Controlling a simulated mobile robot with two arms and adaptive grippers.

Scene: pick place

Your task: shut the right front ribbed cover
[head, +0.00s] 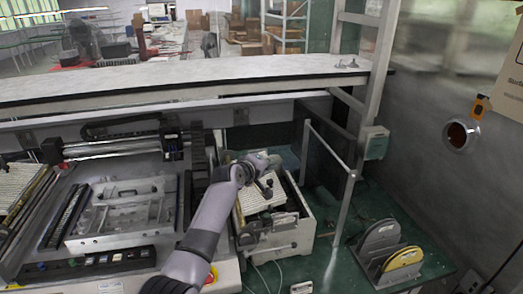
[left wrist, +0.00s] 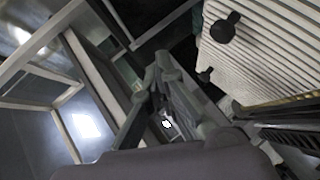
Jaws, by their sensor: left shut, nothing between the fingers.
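The right front ribbed cover (head: 254,201) is a pale ribbed panel on the white box unit right of the machine bed. It appears tilted up rather than flat, but my arm hides part of it and its exact angle is unclear. In the left wrist view the ribbed cover (left wrist: 262,58) fills the upper right, with black knobs on its face. My left gripper (head: 268,187) is at the cover's upper right side in the head view. In the left wrist view its fingers (left wrist: 168,75) are together and empty, beside the cover; contact cannot be told. My right gripper is not in view.
Another ribbed cover (head: 18,188) lies at the far left of the machine. A metal post frame (head: 343,208) stands right of the box. A long shelf (head: 190,78) runs behind. A rack with yellow and grey discs (head: 385,252) sits on the green floor at right.

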